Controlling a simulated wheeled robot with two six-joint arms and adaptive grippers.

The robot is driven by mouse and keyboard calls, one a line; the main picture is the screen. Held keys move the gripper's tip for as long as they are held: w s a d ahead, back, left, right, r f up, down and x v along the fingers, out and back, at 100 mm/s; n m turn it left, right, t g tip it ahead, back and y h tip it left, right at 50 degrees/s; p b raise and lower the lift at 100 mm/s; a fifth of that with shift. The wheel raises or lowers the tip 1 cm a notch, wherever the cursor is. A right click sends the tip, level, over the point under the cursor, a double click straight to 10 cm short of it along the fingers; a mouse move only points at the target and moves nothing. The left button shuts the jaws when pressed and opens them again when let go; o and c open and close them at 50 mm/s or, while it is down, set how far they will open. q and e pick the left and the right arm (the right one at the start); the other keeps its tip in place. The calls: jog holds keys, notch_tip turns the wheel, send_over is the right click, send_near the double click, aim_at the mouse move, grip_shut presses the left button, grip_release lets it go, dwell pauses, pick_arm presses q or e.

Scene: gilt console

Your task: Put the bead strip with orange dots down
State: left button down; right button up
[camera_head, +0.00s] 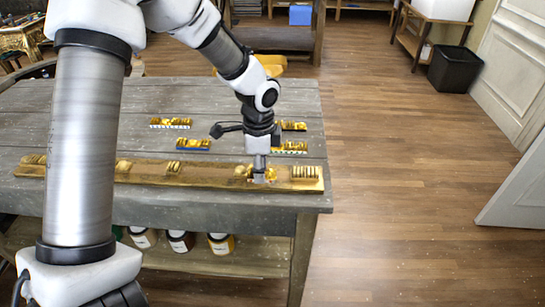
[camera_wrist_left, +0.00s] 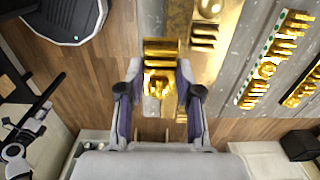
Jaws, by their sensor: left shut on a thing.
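My left gripper (camera_head: 260,178) reaches down to the long gilt rail (camera_head: 140,172) along the table's front edge, close to its right end. It is shut on a small gold ornamented piece, the bead strip (camera_head: 270,174), largely hidden by the fingers. In the left wrist view, the gold piece (camera_wrist_left: 158,84) sits between the two fingers of the left gripper (camera_wrist_left: 158,98). I cannot make out orange dots on it. It looks at or just above the rail; contact is unclear. My right gripper is not in view.
A ridged gold block (camera_head: 305,172) is at the rail's right end. Behind the rail lie a blue-edged strip (camera_head: 193,145), a white-dotted strip (camera_head: 170,123) and a green-and-white-dotted strip (camera_head: 290,147). Jars (camera_head: 180,240) stand on the lower shelf. The table's left middle is clear.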

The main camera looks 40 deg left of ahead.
aim_at(275, 167)
pick_arm(q)
jog(key=w, duration=0.4)
jog(key=w+p, duration=0.1)
jog(key=w, duration=0.1)
jog(key=shift+f, duration=0.55)
notch_tip(275, 167, down, 3)
jog(key=shift+d+f+p, duration=0.1)
jog(key=shift+p, duration=0.45)
jog(key=shift+f, duration=0.15)
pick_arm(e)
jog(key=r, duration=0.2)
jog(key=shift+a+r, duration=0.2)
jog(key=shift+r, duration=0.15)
pick_arm(q)
jog(key=c, duration=0.8)
grip_release()
notch_tip(275, 167, up, 12)
jog(key=shift+r+b, duration=0.2)
jog(key=shift+b, duration=0.75)
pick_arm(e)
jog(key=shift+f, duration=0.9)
pick_arm(q)
jog(key=shift+f, duration=0.1)
